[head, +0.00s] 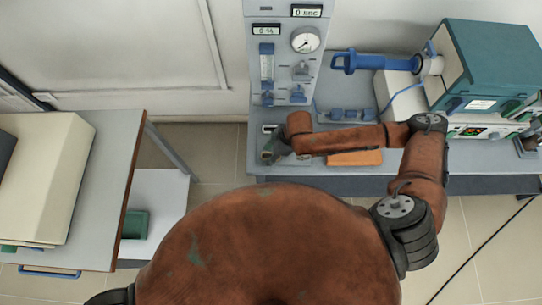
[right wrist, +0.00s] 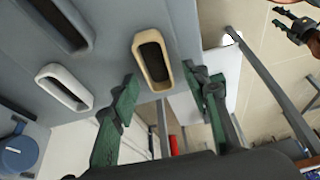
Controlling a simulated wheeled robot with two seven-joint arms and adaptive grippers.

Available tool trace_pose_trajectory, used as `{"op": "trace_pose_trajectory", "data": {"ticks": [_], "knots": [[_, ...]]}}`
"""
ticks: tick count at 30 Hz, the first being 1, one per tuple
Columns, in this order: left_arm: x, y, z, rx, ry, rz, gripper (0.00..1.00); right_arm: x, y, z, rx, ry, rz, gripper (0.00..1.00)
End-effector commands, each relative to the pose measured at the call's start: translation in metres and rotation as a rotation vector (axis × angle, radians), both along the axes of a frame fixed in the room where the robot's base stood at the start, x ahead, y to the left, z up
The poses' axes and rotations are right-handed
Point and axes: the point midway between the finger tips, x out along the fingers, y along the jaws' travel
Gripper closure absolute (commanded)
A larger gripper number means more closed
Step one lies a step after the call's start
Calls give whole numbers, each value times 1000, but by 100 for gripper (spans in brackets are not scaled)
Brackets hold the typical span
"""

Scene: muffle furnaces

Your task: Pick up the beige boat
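The beige boat (right wrist: 167,72), a small open oblong dish, lies on the grey bench top in the right wrist view. My right gripper (right wrist: 162,84) is open, with green fingers on either side of the boat's near end; I cannot tell whether they touch it. In the head view my right gripper (head: 272,146) is low over the bench's left end and hides the boat. A white boat (right wrist: 64,87) and a grey boat (right wrist: 62,24) lie to the left of the beige one. My left gripper (right wrist: 287,22) shows small at the right wrist view's upper right, its fingers apart.
A gas panel (head: 283,50) stands behind my right gripper. An orange block (head: 355,158) lies on the bench (head: 480,157) below my forearm. The bench edge is close to the beige boat.

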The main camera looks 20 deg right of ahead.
Motion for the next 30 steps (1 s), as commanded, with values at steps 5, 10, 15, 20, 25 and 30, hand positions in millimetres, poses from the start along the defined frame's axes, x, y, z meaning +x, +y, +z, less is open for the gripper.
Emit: {"op": "trace_pose_trajectory", "data": {"ticks": [5,10,15,20,25,30], "knots": [[0,0,0,0,0,0,60,0,0,0,0,0,1,71],[-1,1,0,1,2,-1,60,0,0,0,0,0,1,83],[-3,1,0,2,4,-1,60,0,0,0,0,0,1,94],[-4,1,0,1,5,-1,60,0,0,0,0,0,1,100],[-4,1,0,1,6,-1,60,0,0,1,0,0,1,100],[-4,1,2,1,5,-1,60,0,0,9,2,-1,1,100]]}}
